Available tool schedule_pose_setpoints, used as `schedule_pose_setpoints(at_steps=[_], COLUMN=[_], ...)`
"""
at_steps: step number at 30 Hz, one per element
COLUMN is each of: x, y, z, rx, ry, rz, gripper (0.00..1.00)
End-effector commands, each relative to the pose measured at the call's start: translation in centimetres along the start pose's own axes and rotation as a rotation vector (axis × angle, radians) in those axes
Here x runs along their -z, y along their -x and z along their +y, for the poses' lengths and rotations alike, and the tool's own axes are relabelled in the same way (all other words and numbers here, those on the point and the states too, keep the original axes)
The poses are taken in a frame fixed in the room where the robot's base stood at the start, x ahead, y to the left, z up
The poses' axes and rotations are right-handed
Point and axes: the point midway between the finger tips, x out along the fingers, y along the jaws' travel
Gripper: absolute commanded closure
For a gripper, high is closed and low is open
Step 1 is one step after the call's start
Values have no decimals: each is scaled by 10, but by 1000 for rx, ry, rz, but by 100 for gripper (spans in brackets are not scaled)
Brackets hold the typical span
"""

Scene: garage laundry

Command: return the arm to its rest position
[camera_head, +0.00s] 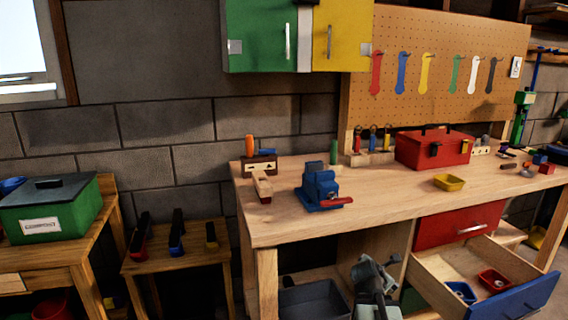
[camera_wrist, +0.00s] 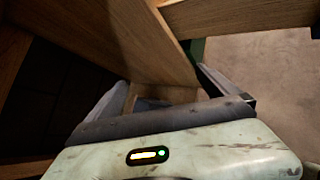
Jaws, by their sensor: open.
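My arm (camera_head: 375,288) shows at the bottom of the head view, low in front of the workbench (camera_head: 290,228), just left of the open lower drawer (camera_head: 440,300). In the wrist view my gripper (camera_wrist: 165,92) has its two grey fingers spread apart, with nothing visible held between them. Wooden panels of furniture rise close ahead and to the left of the fingers. I cannot tell whether the fingers touch the wood. The lower part of my arm is cut off by the frame edge.
The blue-fronted drawer (camera_head: 515,298) stands pulled out, with a red bin (camera_head: 494,281) and a blue bin (camera_head: 460,292) inside. A grey tub (camera_head: 312,301) sits under the bench. A blue vise (camera_head: 320,188) is on the benchtop. Bare floor (camera_wrist: 275,85) shows at the wrist view's right.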

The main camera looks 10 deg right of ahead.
Motion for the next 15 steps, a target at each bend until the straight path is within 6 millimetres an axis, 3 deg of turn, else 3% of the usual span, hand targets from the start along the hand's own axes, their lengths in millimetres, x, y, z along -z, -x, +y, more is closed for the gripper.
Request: schedule_pose_setpoints(at_steps=[1,6,9,12,15], x=[50,191,270,315,329], y=[-1,32,63,95,115], z=[16,55,59,48,31], rx=[-12,66,225,457,671], ry=[-64,-412,-688,-986,-1234], rz=[59,297,428,485,462], gripper=[2,2,2,2,2])
